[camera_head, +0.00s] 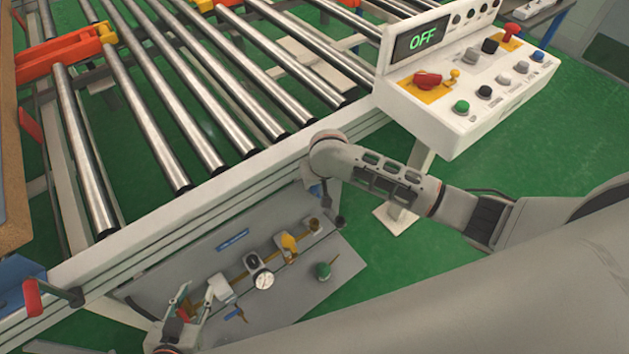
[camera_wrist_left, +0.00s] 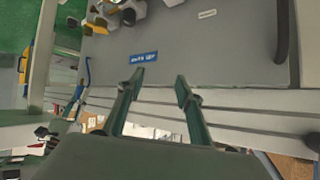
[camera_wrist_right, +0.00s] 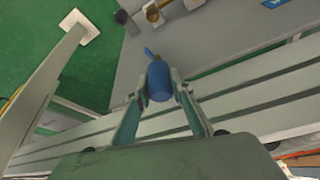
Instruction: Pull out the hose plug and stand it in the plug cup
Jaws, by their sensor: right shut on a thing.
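My right gripper (camera_wrist_right: 158,88) is shut on a blue plug (camera_wrist_right: 158,76), seen in the right wrist view. The plug's narrow blue tip points away from the gripper and touches nothing I can see. In the head view the right arm reaches over the conveyor rail and its fingers are mostly hidden. A brass round fitting (camera_wrist_right: 152,14) and a small dark cup-like part (camera_wrist_right: 122,18) lie beyond the plug; I cannot tell for sure which is the plug cup.
The conveyor rail (camera_head: 180,222) runs just beside both grippers. A control box (camera_head: 450,130) reading OFF stands at right.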

